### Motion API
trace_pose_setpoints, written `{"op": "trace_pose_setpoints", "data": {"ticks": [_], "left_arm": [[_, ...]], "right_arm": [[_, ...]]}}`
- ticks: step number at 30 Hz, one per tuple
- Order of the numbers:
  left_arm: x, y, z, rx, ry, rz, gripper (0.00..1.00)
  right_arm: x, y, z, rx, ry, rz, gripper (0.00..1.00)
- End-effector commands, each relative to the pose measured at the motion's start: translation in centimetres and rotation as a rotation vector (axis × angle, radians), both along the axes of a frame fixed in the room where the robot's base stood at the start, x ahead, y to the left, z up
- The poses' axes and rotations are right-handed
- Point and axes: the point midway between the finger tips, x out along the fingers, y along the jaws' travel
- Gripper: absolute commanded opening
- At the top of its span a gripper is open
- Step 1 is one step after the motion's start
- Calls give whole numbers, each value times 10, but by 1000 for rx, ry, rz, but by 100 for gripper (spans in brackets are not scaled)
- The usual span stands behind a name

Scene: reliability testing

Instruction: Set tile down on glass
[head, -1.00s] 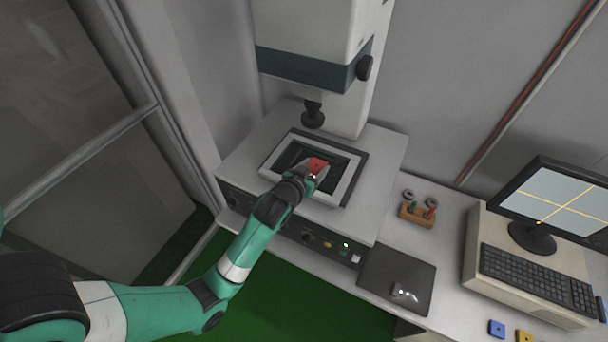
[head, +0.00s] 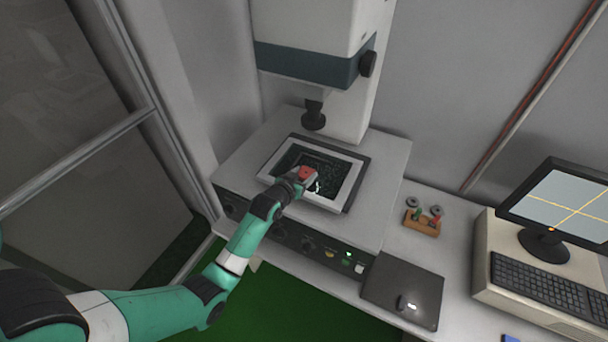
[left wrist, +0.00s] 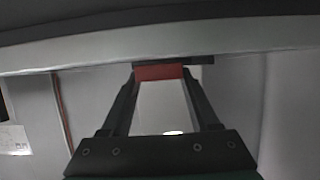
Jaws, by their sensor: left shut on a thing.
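A red tile (head: 304,172) is held in my left gripper (head: 309,181), over the near part of the dark glass (head: 326,163) of the measuring machine's stage. The left wrist view shows the red tile (left wrist: 159,72) clasped between the two fingertips (left wrist: 160,77). The glass has a pale frame around it. Whether the tile touches the glass or hangs just above it, I cannot tell. The gripper hides part of the glass and the frame's near edge. My right gripper is not in view.
The machine's lens (head: 313,116) hangs above the back of the stage. A wooden block with small parts (head: 422,227), a dark pad (head: 402,289), a keyboard (head: 545,288) and a monitor (head: 557,207) stand to the right. A blue piece (head: 510,338) shows at the bottom edge.

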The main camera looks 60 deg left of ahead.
Motion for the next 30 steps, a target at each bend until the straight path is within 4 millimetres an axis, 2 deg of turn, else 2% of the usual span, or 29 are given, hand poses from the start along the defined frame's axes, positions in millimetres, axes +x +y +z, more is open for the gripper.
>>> {"op": "trace_pose_setpoints", "data": {"ticks": [5, 6, 10, 22, 26, 30], "left_arm": [[0, 0, -4, 0, 0, 0, 7], [0, 0, -3, 0, 0, 0, 67], [0, 0, -2, 0, 0, 0, 90], [-3, -3, 3, 0, 0, 0, 92], [-19, -14, 12, 0, 0, -1, 92], [-44, -33, 25, 0, 0, -1, 92]], "right_arm": [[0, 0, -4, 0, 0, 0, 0], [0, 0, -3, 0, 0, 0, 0], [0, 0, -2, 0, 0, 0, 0], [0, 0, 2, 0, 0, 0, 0], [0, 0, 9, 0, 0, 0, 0], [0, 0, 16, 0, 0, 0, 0]]}}
